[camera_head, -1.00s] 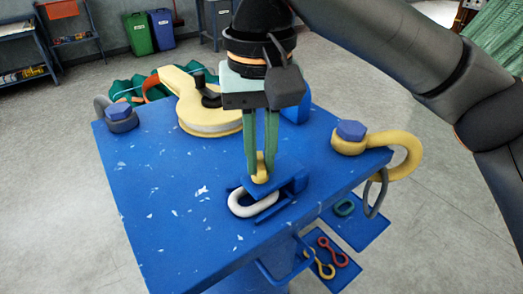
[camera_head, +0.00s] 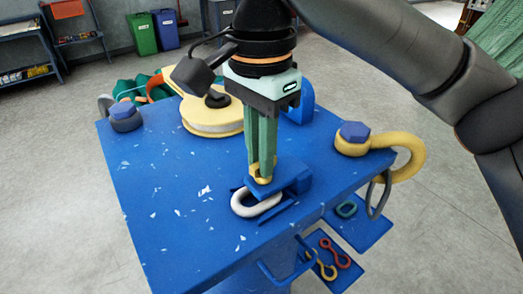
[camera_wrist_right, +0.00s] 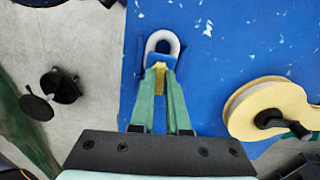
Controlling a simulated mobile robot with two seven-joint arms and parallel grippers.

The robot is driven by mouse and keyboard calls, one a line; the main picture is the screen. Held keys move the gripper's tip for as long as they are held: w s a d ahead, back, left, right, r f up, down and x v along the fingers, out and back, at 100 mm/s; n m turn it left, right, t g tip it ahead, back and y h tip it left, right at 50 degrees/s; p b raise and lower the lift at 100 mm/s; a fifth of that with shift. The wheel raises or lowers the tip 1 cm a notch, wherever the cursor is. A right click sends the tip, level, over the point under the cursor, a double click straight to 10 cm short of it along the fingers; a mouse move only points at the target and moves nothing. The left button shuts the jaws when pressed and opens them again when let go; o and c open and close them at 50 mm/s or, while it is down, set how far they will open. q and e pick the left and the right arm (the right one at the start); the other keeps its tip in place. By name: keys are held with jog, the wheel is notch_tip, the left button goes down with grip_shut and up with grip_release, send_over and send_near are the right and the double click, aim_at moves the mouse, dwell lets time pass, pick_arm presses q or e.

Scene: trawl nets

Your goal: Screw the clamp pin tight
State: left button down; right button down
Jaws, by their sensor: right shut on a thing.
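The clamp pin (camera_head: 263,180) is a small yellow piece standing at the blue clamp fixture (camera_head: 293,176) near the front right of the blue table. In the right wrist view the pin (camera_wrist_right: 159,68) shows between the green fingertips. My right gripper (camera_head: 262,172) points down and is shut on the pin. A white metal link (camera_head: 256,206) lies flat in the fixture, its rounded end sticking out at the front left. It also shows in the right wrist view (camera_wrist_right: 162,36). The fingers hide most of the pin and its thread. My left gripper is not in view.
A yellow pulley block (camera_head: 208,118) lies behind the gripper. A yellow shackle (camera_head: 401,153) with a blue bolt sits at the right edge, a grey one (camera_head: 124,117) at the back left. Low blue trays (camera_head: 365,232) hold small links. The table's left part is clear.

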jog(key=m, duration=0.3)
jog(key=shift+w+r+m, duration=0.15)
jog(key=shift+r+m, duration=0.1)
jog(key=shift+m, duration=0.15)
jog(key=m, duration=0.4)
jog(key=shift+w, duration=0.15)
jog(key=shift+w+m, duration=0.15)
jog(key=shift+m, duration=3.15)
jog(key=c, duration=0.9)
grip_release()
jog(key=shift+f, duration=0.2)
jog(key=shift+r, duration=0.15)
notch_tip(320, 180, up, 12)
jog(key=shift+r, duration=0.15)
